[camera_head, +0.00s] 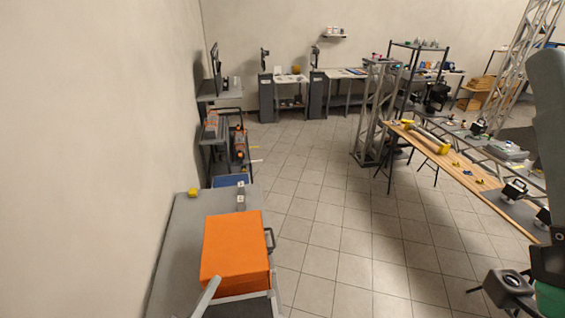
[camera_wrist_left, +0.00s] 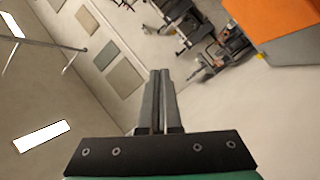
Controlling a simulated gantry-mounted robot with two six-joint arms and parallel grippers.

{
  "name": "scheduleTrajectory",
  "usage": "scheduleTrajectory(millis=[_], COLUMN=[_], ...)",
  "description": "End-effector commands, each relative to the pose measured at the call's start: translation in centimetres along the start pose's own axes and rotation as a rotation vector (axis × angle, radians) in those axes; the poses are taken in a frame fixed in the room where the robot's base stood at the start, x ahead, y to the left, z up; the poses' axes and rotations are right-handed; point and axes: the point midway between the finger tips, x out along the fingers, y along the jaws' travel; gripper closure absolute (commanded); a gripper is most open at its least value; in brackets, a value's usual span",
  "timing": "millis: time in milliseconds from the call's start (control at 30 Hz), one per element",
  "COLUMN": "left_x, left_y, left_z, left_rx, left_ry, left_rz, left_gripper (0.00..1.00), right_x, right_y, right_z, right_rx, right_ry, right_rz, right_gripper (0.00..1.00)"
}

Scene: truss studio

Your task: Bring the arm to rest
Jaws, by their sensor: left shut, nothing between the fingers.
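My left gripper shows as a pale grey finger tip (camera_head: 214,283) at the bottom of the head view, in front of the orange case. The rest of that arm is out of the picture. In the left wrist view the two long grey fingers (camera_wrist_left: 160,73) lie together, shut with nothing between them. The orange case (camera_head: 234,248) sits on the grey bench (camera_head: 185,240) at the left. It also shows at the upper right of the wrist view (camera_wrist_left: 270,15). A green and grey arm of mine stands at the right edge of the head view; its gripper is not visible.
A yellow item (camera_head: 193,192) and a small grey item (camera_head: 241,198) stand on the bench behind the case. A wooden-topped table (camera_head: 484,196) with tools runs along the right. Truss posts (camera_head: 375,115) stand behind. The tiled floor (camera_head: 330,220) between is clear.

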Motion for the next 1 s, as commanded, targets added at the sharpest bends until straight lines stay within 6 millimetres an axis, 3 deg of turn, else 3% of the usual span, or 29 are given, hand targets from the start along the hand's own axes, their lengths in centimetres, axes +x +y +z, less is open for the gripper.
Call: scheduleTrajectory(millis=[133,267,367,500,600,667,733,1000], left_x=[0.7,-0.2,-2.6,-8.2,-12.9,-15.3,-17.4,-17.2], left_y=[7.1,15.5,22.8,31.8,36.2,37.6,37.7,37.3], left_z=[-5.1,-10.9,-15.6,-21.4,-24.3,-25.4,-26.3,-26.6], left_rx=[0.074,0.198,0.325,0.523,0.657,0.731,0.837,0.946], left_ry=[0.093,0.223,0.36,0.594,0.765,0.856,0.946,0.965], left_rz=[0.115,0.238,0.334,0.422,0.435,0.416,0.343,0.257], left_gripper=[1.0,1.0,1.0,1.0,1.0,1.0,1.0,1.0], right_x=[0.5,0.9,1.2,1.6,1.7,1.7,1.6,1.8], right_y=[0.0,0.0,0.0,0.0,0.0,0.0,0.0,0.0], right_z=[-0.4,-0.8,-1.1,-1.4,-1.5,-1.5,-1.5,-1.6], right_rx=[0.0,0.0,0.0,0.0,0.0,0.0,0.0,0.0], right_ry=[0.0,-0.001,-0.001,-0.001,-0.001,-0.001,-0.001,-0.001], right_rz=[0.0,0.0,0.0,0.0,0.0,0.0,0.0,0.0], right_gripper=[0.5,0.5,0.5,0.5,0.5,0.5,0.5,0.5])
